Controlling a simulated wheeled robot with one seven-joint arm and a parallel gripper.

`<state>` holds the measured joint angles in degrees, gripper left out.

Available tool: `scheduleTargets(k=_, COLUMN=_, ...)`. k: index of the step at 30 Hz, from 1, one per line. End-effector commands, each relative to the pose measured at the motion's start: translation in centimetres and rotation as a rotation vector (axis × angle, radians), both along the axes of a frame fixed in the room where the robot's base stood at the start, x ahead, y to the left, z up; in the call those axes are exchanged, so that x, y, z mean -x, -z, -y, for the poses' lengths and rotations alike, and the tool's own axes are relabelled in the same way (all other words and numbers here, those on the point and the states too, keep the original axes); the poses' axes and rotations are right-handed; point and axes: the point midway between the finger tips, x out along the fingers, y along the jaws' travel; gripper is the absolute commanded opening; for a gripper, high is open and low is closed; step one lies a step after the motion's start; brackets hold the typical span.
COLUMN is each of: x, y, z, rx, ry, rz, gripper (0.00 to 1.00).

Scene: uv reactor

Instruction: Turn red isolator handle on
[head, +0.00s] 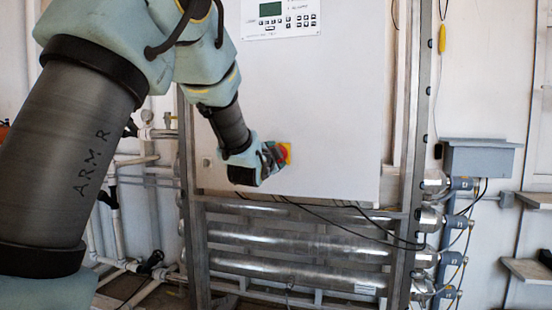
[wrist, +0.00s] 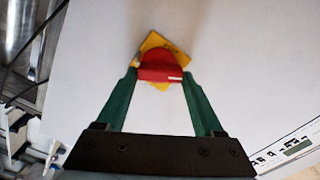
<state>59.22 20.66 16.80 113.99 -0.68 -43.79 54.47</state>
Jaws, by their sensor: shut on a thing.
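The red isolator handle (wrist: 160,68) sits on a yellow square plate (wrist: 155,40) on the white cabinet front. In the wrist view the plate looks like a tilted diamond behind the handle. My gripper (wrist: 160,75) has its two green fingers on either side of the handle, shut on it. In the head view my gripper (head: 277,157) reaches the cabinet's lower middle. The red handle (head: 283,154) shows there only in part, beside the yellow plate (head: 288,153), with the gripper hiding the rest.
The white cabinet (head: 330,100) has a control panel (head: 281,17) with a green screen at its top. Metal tubes (head: 300,240) and loose black cables run below it. A grey box (head: 479,157) is on the wall at right. White pipes (head: 130,200) stand at left.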

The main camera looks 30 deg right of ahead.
Motion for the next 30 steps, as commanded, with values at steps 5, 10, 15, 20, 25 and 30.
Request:
scheduleTargets(k=5, x=0.05, y=-0.02, z=0.06, rx=-0.009, ry=0.001, rz=0.009, gripper=0.14)
scheduleTargets(k=10, x=0.04, y=-0.03, z=0.06, rx=-0.01, ry=0.001, rz=0.01, gripper=0.14)
scheduleTargets(k=15, x=0.04, y=-0.03, z=0.06, rx=-0.01, ry=0.001, rz=0.01, gripper=0.71)
scheduleTargets(k=20, x=0.03, y=-0.02, z=0.05, rx=-0.009, ry=0.001, rz=0.009, gripper=0.9)
scheduleTargets(k=25, x=0.01, y=-0.01, z=0.03, rx=-0.009, ry=0.001, rz=0.009, gripper=0.99)
scheduleTargets(k=30, x=0.07, y=0.0, z=-0.03, rx=-0.01, ry=0.0, rz=0.009, gripper=0.99)
